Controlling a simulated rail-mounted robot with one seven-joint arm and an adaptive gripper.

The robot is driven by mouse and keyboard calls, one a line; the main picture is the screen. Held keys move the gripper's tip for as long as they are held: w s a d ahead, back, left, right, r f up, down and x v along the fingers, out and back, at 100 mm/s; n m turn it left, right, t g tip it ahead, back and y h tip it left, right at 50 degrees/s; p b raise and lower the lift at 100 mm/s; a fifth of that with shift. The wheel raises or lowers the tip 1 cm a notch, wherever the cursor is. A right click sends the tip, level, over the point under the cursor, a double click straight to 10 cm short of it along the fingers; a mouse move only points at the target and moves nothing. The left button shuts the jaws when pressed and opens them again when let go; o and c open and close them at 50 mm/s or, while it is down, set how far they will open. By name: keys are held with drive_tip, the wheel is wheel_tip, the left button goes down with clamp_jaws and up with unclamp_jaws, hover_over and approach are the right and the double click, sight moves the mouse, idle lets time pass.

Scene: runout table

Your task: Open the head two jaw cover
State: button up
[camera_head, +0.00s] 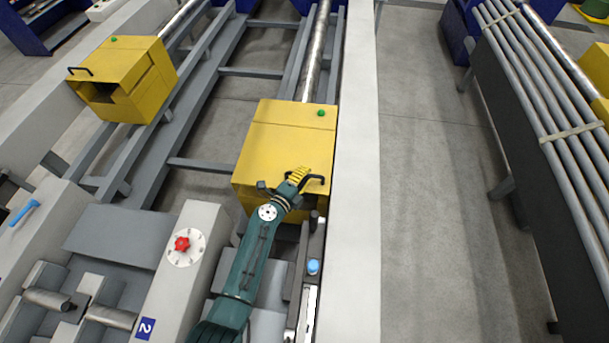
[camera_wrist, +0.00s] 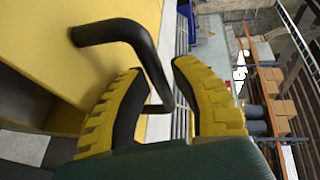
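A yellow box-shaped jaw cover (camera_head: 284,138) with a green dot on top stands in the middle of the head view, behind the block with the blue "2" label (camera_head: 146,328). Its black bar handle (camera_head: 317,180) is at its near right corner. My gripper (camera_head: 300,177) is at this handle. In the wrist view, the yellow cover (camera_wrist: 40,50) fills the left side and the bent black handle (camera_wrist: 120,32) passes between my gripper's yellow ribbed fingers (camera_wrist: 157,68). The fingers are apart. Whether one touches the handle, I cannot tell.
A second yellow cover (camera_head: 125,75) with its own black handle stands at the left. A red knob (camera_head: 182,244) sits on the grey block left of my arm. A pale rail (camera_head: 354,200) runs along the right, with open floor (camera_head: 430,200) beyond and a pipe rack (camera_head: 545,190).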

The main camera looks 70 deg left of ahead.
clamp_jaws()
drive_tip(key=shift+a+r+p, duration=0.1)
drive_tip(key=shift+r+p, duration=0.4)
drive_tip(key=shift+p, duration=0.6)
